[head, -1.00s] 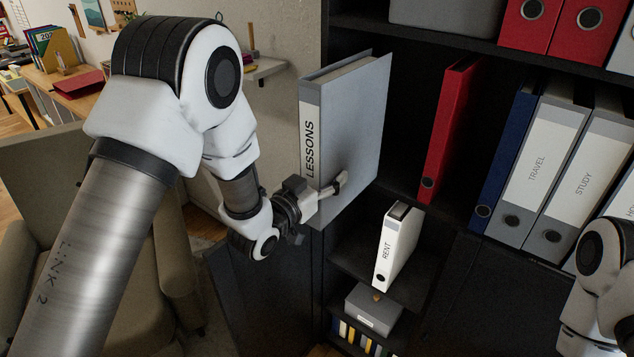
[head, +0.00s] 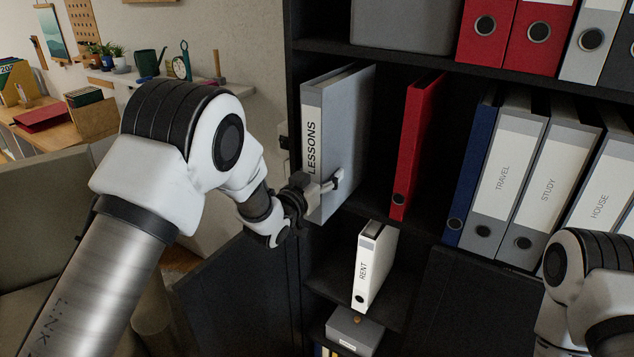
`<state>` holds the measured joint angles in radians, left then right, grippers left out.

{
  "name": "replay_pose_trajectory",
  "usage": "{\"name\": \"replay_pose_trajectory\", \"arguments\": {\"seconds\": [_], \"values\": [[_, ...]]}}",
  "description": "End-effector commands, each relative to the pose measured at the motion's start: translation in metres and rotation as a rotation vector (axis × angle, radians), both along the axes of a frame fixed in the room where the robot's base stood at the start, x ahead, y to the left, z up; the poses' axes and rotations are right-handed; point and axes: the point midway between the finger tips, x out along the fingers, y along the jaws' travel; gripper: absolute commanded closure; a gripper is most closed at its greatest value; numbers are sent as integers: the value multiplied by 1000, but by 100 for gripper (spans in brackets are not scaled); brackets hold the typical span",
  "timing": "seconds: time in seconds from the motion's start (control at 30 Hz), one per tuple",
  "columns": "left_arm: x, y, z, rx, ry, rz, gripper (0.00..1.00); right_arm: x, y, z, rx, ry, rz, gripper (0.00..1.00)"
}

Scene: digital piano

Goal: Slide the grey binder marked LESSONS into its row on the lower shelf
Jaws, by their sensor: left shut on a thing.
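The grey binder marked LESSONS (head: 345,125) stands upright at the left end of a shelf row, its labelled spine facing out. It is mostly inside the shelf opening, close to the left side panel. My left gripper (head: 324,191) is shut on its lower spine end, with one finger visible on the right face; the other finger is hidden. A slim red binder (head: 415,150) stands to its right, with a dark gap between. I cannot tell whether the binder's bottom touches the shelf board. My right gripper is out of view.
Blue (head: 470,170) and grey binders marked TRAVEL (head: 503,180), STUDY and HOUSE stand further right. Below, a white RENT binder (head: 372,265) stands above a grey box (head: 354,330). My right arm's links show at the lower right.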

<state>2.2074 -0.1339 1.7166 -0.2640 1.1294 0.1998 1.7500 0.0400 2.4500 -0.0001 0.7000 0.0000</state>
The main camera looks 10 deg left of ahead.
Motion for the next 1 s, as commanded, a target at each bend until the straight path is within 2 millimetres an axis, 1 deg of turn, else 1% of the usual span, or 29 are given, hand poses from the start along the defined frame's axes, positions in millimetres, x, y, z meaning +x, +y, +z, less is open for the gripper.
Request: {"name": "replay_pose_trajectory", "arguments": {"seconds": [0.1,0.8,1.0], "values": [[13,-5,0,0,-6,-1,100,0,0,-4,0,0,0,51],[84,-31,0,0,-6,-2,100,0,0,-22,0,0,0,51],[98,-36,1,-1,-6,-1,100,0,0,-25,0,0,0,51]]}}
